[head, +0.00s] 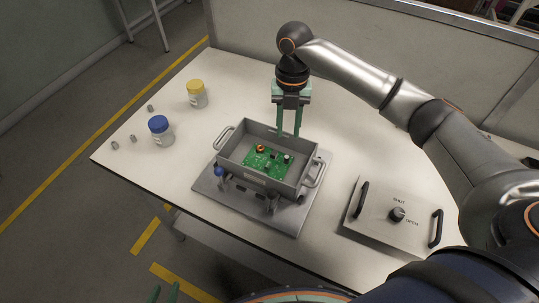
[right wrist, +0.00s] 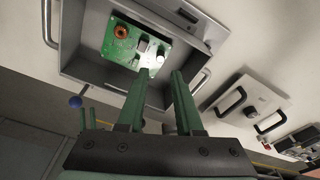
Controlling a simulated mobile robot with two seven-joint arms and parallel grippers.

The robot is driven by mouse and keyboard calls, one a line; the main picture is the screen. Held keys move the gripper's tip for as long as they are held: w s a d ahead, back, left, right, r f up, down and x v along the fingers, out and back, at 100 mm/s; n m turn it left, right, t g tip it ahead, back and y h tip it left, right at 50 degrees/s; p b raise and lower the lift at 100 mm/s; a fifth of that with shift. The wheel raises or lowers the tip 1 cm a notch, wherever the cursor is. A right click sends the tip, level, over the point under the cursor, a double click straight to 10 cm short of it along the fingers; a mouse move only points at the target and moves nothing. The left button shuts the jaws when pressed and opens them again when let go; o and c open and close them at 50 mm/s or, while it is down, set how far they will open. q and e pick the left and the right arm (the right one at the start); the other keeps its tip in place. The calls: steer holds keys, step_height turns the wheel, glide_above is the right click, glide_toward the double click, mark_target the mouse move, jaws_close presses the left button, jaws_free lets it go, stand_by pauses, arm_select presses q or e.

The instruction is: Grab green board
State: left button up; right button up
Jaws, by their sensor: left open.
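The green board (head: 264,163) lies in the grey open box (head: 237,173). It carries an orange-copper ring and several small parts. In the right wrist view the board (right wrist: 123,47) shows beyond my fingertips. My right gripper (head: 288,135) points down at the box's far wall, behind the board in the head view. Its two green fingers are apart with nothing between them; it also shows in the right wrist view (right wrist: 152,88). My left gripper (head: 163,293) shows only its green fingertips at the bottom edge, open and empty, away from the table.
The box has side handles and stands on a grey fixture plate (head: 207,190) with a blue knob (head: 219,172). A lid (head: 384,224) with two black handles and a dial lies right. A yellow-capped jar (head: 197,95), a blue-capped jar (head: 161,132) and small metal pieces stand left.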

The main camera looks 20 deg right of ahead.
mark_target(287, 157)
steer(key=f, duration=0.2)
steer(key=s+f, duration=0.1)
steer(key=f, duration=0.5)
steer(key=shift+s+a+f, duration=0.15)
steer(key=shift+a, duration=0.1)
jaws_close()
